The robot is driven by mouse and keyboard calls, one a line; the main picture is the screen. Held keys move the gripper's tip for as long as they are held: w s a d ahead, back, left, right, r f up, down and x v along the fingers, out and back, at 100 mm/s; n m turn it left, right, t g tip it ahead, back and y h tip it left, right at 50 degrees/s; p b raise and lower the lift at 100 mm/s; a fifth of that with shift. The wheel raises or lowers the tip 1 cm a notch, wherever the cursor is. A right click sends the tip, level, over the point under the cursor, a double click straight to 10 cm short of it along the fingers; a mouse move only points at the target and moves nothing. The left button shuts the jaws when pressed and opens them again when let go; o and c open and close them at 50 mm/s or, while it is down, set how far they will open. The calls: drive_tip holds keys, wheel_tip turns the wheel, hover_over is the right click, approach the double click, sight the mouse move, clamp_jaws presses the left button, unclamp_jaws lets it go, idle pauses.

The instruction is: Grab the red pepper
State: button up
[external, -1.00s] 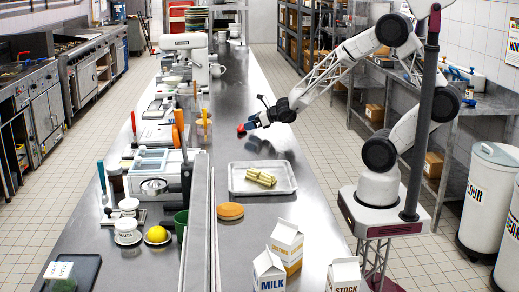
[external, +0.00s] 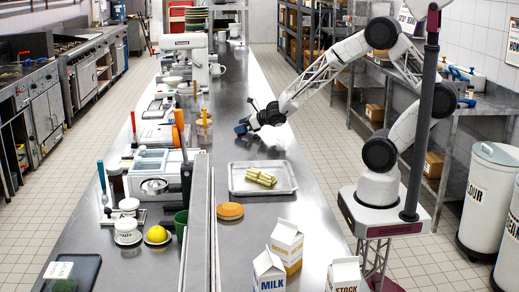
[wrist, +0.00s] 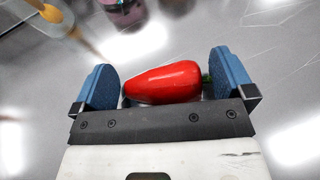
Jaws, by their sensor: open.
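The red pepper (wrist: 162,82) lies between the two blue fingertips of my gripper (wrist: 164,80) in the wrist view, its long side running across from finger to finger. Its green stem is near the right finger, and its tip is close to the left finger. My gripper is open around it; whether either finger touches it I cannot tell. In the external view my gripper (external: 242,128) is low over the steel counter (external: 262,222), left of my arm's base, and the pepper is hidden there.
A metal tray (external: 236,190) with yellowish-green pieces (external: 261,177) lies on the counter nearer the camera. A raised ledge (external: 199,230) with utensils beyond runs along the left. The counter around my gripper is mostly clear.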

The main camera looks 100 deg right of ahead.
drive_tip(key=shift+c, duration=0.3)
drive_tip(key=c, duration=0.7)
drive_tip(key=shift+r, duration=0.15)
drive_tip(key=shift+r, duration=4.85)
